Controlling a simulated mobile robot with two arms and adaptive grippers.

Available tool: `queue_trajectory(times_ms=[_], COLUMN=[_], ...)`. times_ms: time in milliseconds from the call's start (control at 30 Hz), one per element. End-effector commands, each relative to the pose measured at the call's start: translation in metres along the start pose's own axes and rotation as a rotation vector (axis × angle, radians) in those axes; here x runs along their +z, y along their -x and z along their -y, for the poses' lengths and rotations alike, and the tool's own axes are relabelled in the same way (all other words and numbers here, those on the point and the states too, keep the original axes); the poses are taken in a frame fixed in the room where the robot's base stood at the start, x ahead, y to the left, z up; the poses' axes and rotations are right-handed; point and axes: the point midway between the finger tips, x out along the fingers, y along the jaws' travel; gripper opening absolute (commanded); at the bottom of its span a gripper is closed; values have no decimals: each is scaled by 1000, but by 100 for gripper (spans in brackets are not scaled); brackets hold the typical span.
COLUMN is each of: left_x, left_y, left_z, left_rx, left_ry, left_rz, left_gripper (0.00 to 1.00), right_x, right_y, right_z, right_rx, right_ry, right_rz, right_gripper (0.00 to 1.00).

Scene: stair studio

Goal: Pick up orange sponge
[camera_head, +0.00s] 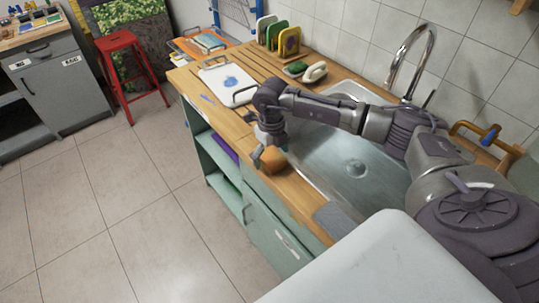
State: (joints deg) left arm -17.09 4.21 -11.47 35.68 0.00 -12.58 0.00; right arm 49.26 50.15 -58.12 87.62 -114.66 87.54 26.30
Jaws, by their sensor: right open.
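The orange sponge (274,161) lies on the front strip of the wooden counter, between the sink and the counter's front edge. My right arm reaches across the sink from the right. My right gripper (268,151) points down, open, right at the sponge and partly in front of it. I cannot tell whether its fingers touch the sponge. My left gripper is not in view.
The steel sink (352,165) and curved faucet (409,58) are right of the sponge. A white tray (229,84) with a blue stain lies behind on the counter (195,88). A red stool (131,68) stands on the open tiled floor at left.

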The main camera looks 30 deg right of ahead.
Motion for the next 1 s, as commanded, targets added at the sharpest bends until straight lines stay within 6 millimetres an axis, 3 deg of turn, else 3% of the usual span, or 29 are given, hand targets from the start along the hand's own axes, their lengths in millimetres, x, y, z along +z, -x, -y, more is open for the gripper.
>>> queue_trajectory(times_ms=[167, 400, 433, 833, 1000], left_x=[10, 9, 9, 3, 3], left_y=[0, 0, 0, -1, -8], left_z=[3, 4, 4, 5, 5], left_rx=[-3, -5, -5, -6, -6], left_ry=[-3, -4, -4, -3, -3], left_rz=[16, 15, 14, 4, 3], left_gripper=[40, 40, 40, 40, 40], right_x=[0, 0, 0, 0, 1], right_y=[0, 0, 0, 2, 15], right_z=[0, 0, 0, 0, 0], right_rx=[0, 0, 0, 0, 0], right_ry=[0, 0, 0, 0, 0], right_rz=[0, 0, 0, 1, 4], right_gripper=[94, 54, 52, 52, 52])
